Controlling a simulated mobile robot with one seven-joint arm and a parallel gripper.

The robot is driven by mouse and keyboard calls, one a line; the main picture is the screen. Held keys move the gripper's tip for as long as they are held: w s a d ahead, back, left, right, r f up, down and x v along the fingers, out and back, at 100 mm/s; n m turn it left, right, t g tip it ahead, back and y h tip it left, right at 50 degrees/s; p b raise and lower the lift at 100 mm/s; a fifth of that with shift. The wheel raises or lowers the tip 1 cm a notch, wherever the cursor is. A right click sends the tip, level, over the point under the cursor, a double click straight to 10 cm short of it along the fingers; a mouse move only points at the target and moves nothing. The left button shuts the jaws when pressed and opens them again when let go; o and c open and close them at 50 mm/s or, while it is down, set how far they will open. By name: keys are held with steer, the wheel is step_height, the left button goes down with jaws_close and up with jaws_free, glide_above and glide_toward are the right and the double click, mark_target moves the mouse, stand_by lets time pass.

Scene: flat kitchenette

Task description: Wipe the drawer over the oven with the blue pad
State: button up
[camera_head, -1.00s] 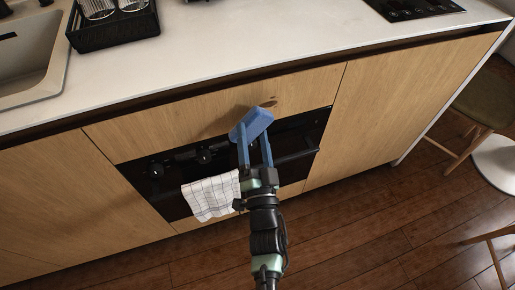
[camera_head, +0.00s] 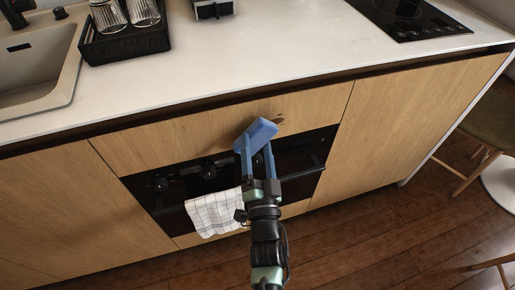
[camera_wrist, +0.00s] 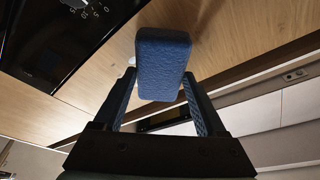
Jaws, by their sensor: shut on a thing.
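The blue pad (camera_head: 257,133) is in my gripper (camera_head: 257,154), whose two fingers are shut on it. The pad is tilted in front of the drawer over the oven (camera_head: 180,138), a light wood panel, near its lower right part. Whether the pad touches the drawer I cannot tell. A dark brown stain (camera_head: 279,120) shows on the drawer just right of the pad, which may hide part of it. In the wrist view the pad (camera_wrist: 162,65) stands upright between the fingers, with wood behind it.
The black oven (camera_head: 180,182) is below the drawer, with a checked towel (camera_head: 214,213) on its handle. The countertop (camera_head: 240,60) juts out above. A black tray with glasses (camera_head: 125,44) and a hob (camera_head: 408,16) stand on it. A stool (camera_head: 480,125) is at right.

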mark_target(269, 141)
steer(key=shift+w+a+b, duration=0.25)
steer(key=shift+w+b, duration=0.05)
steer(key=shift+w, duration=0.5)
steer(key=shift+w+d+r+p, duration=0.1)
steer(key=shift+w+d+p, duration=0.05)
steer(key=shift+d+p, duration=0.3)
steer(key=shift+w+d+r+p, duration=0.1)
steer(key=shift+w+d+p, duration=0.05)
steer(key=shift+d+p, duration=0.25)
steer(key=shift+w+d+f+p, duration=0.1)
steer(key=shift+w+d+p, duration=0.1)
steer(key=shift+d, duration=0.4)
steer(key=shift+w+d+f+p, duration=0.1)
steer(key=shift+d+p, duration=0.05)
steer(key=shift+d, duration=0.45)
steer(key=shift+w+d, duration=0.35)
steer(key=shift+d, duration=0.5)
steer(key=shift+w+d, duration=0.3)
steer(key=shift+d, duration=0.55)
steer(key=shift+d+r+p, duration=0.1)
steer(key=shift+p, duration=0.35)
